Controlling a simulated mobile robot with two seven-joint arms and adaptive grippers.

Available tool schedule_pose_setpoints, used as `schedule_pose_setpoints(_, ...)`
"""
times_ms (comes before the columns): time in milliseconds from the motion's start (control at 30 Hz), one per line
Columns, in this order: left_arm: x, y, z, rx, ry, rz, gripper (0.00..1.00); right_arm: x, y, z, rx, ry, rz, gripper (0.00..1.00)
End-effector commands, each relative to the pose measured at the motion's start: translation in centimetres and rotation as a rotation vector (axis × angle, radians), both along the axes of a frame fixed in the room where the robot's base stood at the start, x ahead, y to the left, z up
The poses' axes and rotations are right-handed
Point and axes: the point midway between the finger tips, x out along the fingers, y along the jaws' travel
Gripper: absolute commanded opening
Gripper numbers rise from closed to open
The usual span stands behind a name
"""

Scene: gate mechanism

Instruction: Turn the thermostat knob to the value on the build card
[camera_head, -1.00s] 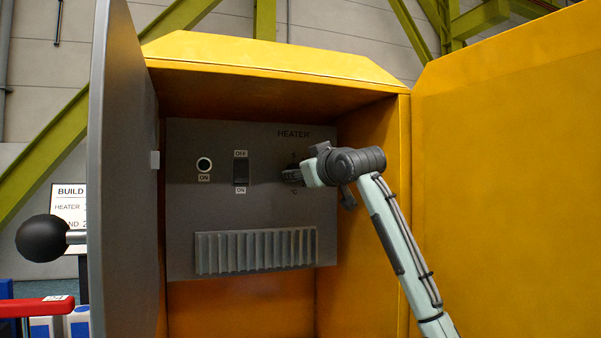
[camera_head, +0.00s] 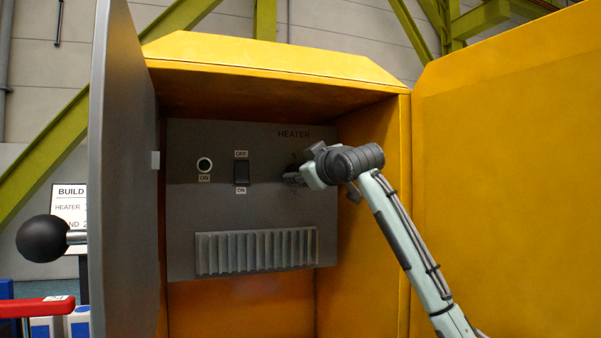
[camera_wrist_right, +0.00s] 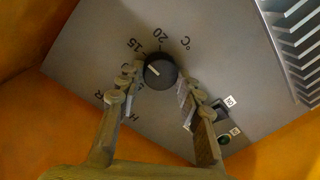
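The thermostat knob (camera_wrist_right: 160,70) is round and dark with a short white mark, on the grey heater panel (camera_head: 213,140). In the wrist view, 15 and 20 are readable above it; I cannot tell which value its mark points to. My right gripper (camera_head: 289,179) is at the knob, which it mostly hides in the head view. In the wrist view its fingers (camera_wrist_right: 161,76) are apart on either side of the knob, with a gap visible on the right. The build card (camera_head: 70,205) is partly hidden behind the grey door; its values are cut off. My left gripper is out of view.
A rocker switch (camera_head: 241,172) and a round indicator (camera_head: 204,164) are left of the knob. A ribbed vent (camera_head: 256,251) is below. The yellow cabinet (camera_head: 270,56) encloses the panel, with a grey door (camera_head: 124,170) at left and a yellow panel (camera_head: 505,170) at right.

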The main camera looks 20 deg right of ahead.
Motion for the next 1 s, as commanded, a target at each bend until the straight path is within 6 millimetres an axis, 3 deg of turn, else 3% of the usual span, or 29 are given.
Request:
schedule_pose_setpoints(33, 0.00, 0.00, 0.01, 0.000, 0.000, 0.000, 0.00, -0.03, 0.01, 0.13, 0.001, -0.002, 0.000, 0.41)
schedule_pose_setpoints(167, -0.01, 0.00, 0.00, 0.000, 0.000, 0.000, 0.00, -0.03, 0.01, 0.10, 0.001, -0.002, 0.000, 0.57)
schedule_pose_setpoints(667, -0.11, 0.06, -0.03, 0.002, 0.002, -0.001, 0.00, 0.00, 0.05, 0.00, 0.020, 0.001, 0.001, 0.57)
schedule_pose_setpoints(833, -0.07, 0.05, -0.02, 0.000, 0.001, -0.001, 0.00, 0.02, 0.13, -0.13, 0.198, 0.008, 0.003, 0.57)
schedule_pose_setpoints(1000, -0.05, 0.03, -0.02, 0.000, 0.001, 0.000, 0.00, 0.02, 0.16, -0.19, 0.544, 0.022, 0.005, 0.57)
